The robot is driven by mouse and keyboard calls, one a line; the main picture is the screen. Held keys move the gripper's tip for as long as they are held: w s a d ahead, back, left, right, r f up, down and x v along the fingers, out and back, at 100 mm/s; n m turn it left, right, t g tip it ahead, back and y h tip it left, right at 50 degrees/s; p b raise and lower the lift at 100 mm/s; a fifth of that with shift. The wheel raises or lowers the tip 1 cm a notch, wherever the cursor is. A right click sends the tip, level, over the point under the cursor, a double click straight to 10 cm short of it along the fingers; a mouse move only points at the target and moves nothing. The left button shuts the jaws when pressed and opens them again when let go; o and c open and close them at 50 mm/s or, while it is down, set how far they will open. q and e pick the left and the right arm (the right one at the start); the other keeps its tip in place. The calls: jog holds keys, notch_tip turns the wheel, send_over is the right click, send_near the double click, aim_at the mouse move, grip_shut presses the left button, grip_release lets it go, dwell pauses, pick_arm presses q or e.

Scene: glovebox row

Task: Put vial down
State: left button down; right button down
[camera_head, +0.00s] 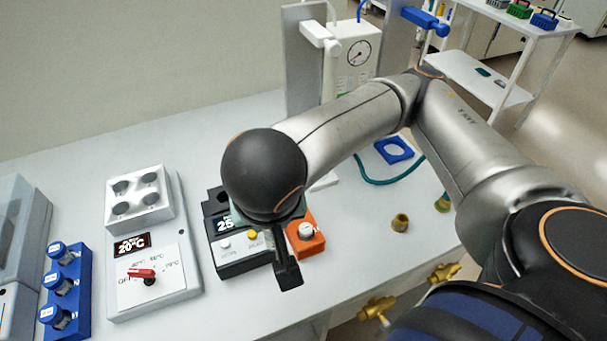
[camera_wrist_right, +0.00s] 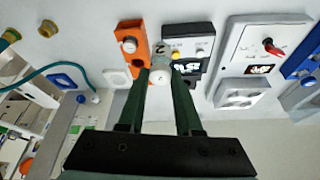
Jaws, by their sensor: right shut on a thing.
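My right gripper (camera_wrist_right: 160,84) is shut on a vial (camera_wrist_right: 159,63) with a pale round cap, which shows between the two dark fingers in the right wrist view. In the head view my right arm reaches over the bench and its wrist hides the vial; a dark part of the gripper (camera_head: 286,268) hangs beside the black unit with the 25 display (camera_head: 245,262). The black unit also shows in the wrist view (camera_wrist_right: 200,37), close to the vial. I cannot tell whether the vial touches it. My left gripper is not in view.
An orange unit (camera_head: 308,240) with a white knob is right of the black unit. A white 20°C block (camera_head: 185,285) with a red knob and a blue rack (camera_head: 78,300) of capped vials are to the left. Brass fittings (camera_head: 400,222) lie right, near the bench edge.

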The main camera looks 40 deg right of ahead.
jog(key=w+d+f+b, duration=0.3)
jog(key=f, duration=0.1)
jog(key=w+d+f+b, duration=0.3)
jog(key=d+f, duration=0.1)
jog(key=w+d+f+b, duration=0.3)
jog(key=f, duration=0.2)
jog(key=shift+w+d+f+b, duration=0.1)
jog(key=shift+w+d+b, duration=0.1)
jog(key=shift+b, duration=0.15)
jog(key=shift+f, duration=0.1)
jog(key=c, duration=0.6)
grip_release()
